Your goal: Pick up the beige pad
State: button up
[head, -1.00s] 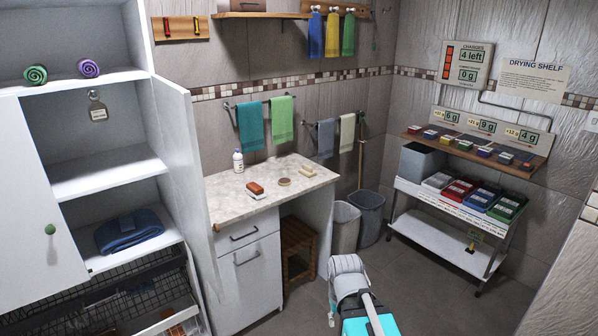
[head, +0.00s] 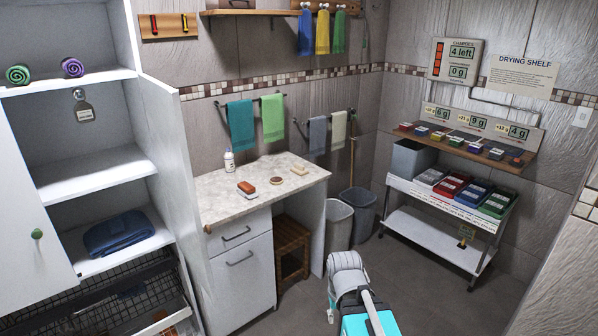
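A small beige pad (head: 299,170) lies flat on the marbled counter top (head: 225,200), toward its back right. A round tan piece (head: 276,180) lies just left of it, and a reddish-brown block (head: 247,187) with a pale underside lies further left. Nothing touches the pad. A grey and teal part of my own arm (head: 350,285) shows at the bottom centre, well short of the counter. My gripper's fingers do not show.
A white bottle (head: 229,162) stands at the counter's back left. An open cabinet door (head: 173,150) stands beside the counter's left side. A wooden stool (head: 293,245) sits underneath, with two bins (head: 338,225) to the right. Open floor lies before the rack (head: 430,240).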

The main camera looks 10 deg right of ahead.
aim_at(299, 169)
jog(key=u, duration=0.1)
jog(key=i, duration=2.35)
jog(key=z, duration=0.2)
